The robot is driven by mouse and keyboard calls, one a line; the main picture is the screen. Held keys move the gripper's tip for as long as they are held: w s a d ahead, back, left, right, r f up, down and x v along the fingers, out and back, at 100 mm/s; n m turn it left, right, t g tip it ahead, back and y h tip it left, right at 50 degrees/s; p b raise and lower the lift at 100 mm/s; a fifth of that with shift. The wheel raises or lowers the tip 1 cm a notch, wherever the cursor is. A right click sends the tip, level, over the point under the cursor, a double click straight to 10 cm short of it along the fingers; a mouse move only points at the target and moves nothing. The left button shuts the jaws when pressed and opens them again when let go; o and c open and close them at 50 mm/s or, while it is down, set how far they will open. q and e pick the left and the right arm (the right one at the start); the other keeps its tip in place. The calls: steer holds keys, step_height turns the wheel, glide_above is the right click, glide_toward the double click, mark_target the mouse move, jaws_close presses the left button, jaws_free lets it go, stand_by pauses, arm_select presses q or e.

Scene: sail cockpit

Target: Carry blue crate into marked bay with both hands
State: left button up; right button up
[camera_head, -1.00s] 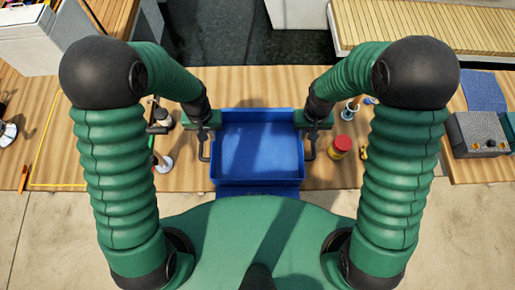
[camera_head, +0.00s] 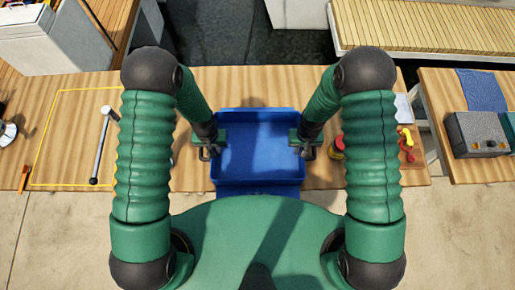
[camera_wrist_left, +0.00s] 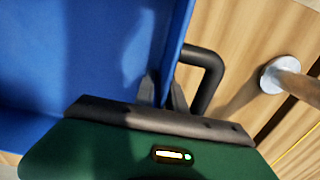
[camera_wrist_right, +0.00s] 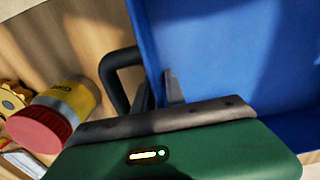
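The blue crate (camera_head: 256,150) sits at the front edge of the wooden table, between my arms. The marked bay (camera_head: 41,141), a yellow outline on the table, lies to the left of the crate. My left gripper (camera_head: 213,150) is at the crate's left wall; in the left wrist view its fingers (camera_wrist_left: 164,92) lie close on either side of that wall, beside a black handle (camera_wrist_left: 214,72). My right gripper (camera_head: 302,149) is at the right wall; its fingers (camera_wrist_right: 159,92) likewise straddle the wall beside the other handle (camera_wrist_right: 111,75). Both look shut on the walls.
A red-lidded yellow can (camera_wrist_right: 58,115) is close to the crate's right side. Red and yellow items (camera_head: 406,145) lie further right. A grey box (camera_head: 478,133) is on another table.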

arm_select(q)
jaws_close()
arm_select(e)
jaws_close()
arm_select(q)
steer(key=shift+w, duration=0.1)
stand_by(0.9)
